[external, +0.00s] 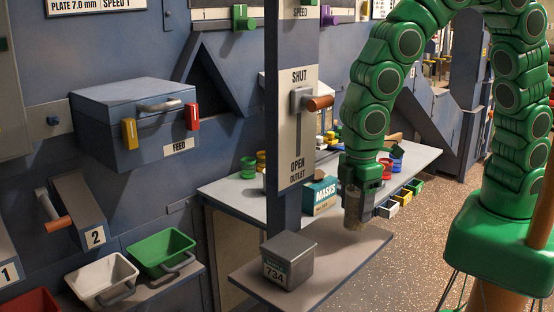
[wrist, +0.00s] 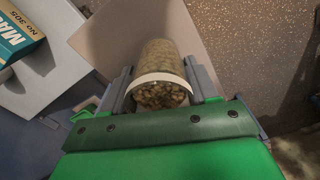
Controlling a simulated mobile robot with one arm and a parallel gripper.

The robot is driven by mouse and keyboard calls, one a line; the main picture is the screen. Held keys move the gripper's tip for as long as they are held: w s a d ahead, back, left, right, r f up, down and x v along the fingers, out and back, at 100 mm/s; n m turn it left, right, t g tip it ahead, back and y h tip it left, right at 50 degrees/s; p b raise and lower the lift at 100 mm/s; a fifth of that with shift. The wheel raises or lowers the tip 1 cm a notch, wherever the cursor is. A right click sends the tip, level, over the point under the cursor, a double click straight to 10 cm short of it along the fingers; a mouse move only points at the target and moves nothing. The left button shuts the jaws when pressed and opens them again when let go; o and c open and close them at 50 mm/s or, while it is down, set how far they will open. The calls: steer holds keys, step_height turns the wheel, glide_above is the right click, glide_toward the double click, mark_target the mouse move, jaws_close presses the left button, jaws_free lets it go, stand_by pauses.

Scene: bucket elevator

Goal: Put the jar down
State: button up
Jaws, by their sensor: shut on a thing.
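The jar (external: 353,209) is a clear cylinder filled with brownish grain-like pieces, with a pale band. It is upright in the external view, below my green arm. My gripper (external: 360,184) is shut on its upper part. In the wrist view the jar (wrist: 160,62) sits between the two grey fingers of my gripper (wrist: 162,88). The jar is over the right part of the low grey-brown shelf (external: 330,254); I cannot tell whether its base touches it.
A grey metal box labelled 734 (external: 287,260) stands on the shelf, left of the jar. A teal MASKS box (external: 320,196) stands on the bench behind, which also shows in the wrist view (wrist: 15,40). A blue post (external: 288,130) with an outlet lever (external: 318,102) rises nearby.

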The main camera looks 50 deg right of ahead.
mark_target(354, 218)
steer(key=shift+w+a+f, duration=0.15)
steer(key=shift+a+f, duration=0.05)
steer(key=shift+f, duration=0.1)
steer(key=shift+d+f, duration=0.1)
steer(key=shift+f, duration=1.35)
steer(key=shift+f, duration=0.1)
steer(key=o, duration=1.1)
steer(key=shift+o, duration=0.2)
step_height(354, 218, up, 12)
